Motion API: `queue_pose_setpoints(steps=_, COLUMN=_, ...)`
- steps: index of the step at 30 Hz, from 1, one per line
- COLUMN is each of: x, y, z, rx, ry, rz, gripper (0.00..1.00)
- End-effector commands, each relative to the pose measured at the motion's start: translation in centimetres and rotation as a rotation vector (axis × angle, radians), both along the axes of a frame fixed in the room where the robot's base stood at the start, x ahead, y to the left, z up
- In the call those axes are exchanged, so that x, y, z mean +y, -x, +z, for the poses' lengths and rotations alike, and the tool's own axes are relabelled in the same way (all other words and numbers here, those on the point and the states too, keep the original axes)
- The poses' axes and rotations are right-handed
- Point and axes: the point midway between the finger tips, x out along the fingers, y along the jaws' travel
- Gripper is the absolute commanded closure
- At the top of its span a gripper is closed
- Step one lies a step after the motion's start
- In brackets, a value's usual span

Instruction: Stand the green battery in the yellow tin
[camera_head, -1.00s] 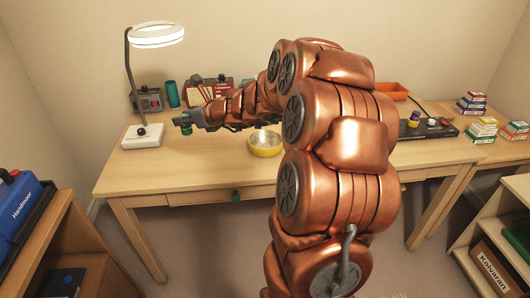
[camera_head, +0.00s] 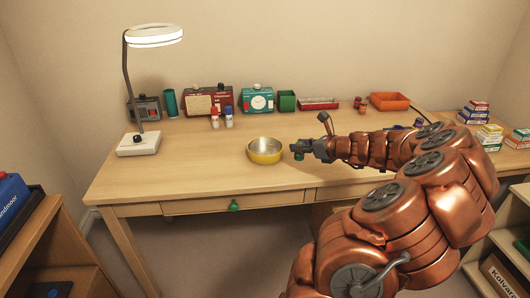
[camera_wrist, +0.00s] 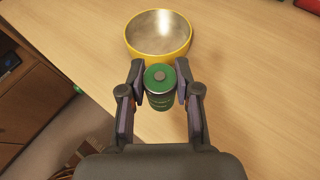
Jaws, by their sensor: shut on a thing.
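The green battery (camera_wrist: 160,88) is upright between the fingers of my gripper (camera_wrist: 160,82), which is shut on it. In the head view my gripper (camera_head: 301,147) holds the battery (camera_head: 299,155) just right of the yellow tin. The yellow tin (camera_head: 265,157) is a round, open, shallow bowl on the desk. In the wrist view the tin (camera_wrist: 159,59) lies just beyond the battery, and its inside looks empty. The battery is outside the tin's rim. I cannot tell how high it is above the desk.
A lamp (camera_head: 138,146) stands at the desk's left. The desk left of the tin is clear.

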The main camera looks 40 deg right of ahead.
Motion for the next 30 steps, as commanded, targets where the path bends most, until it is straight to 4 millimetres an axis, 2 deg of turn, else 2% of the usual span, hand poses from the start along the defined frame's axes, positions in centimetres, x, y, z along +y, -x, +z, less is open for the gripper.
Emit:
queue_pose_setpoints(steps=21, x=0.5, y=-12.3, z=-1.2, rx=0.001, ry=-0.001, rz=0.004, gripper=1.00)
queue_pose_setpoints(steps=25, x=0.5, y=-13.9, z=-1.4, rx=0.002, ry=-0.002, rz=0.002, gripper=1.00)
queue_pose_setpoints(steps=30, x=0.5, y=-14.7, z=-1.4, rx=0.001, ry=0.000, rz=0.001, gripper=1.00)
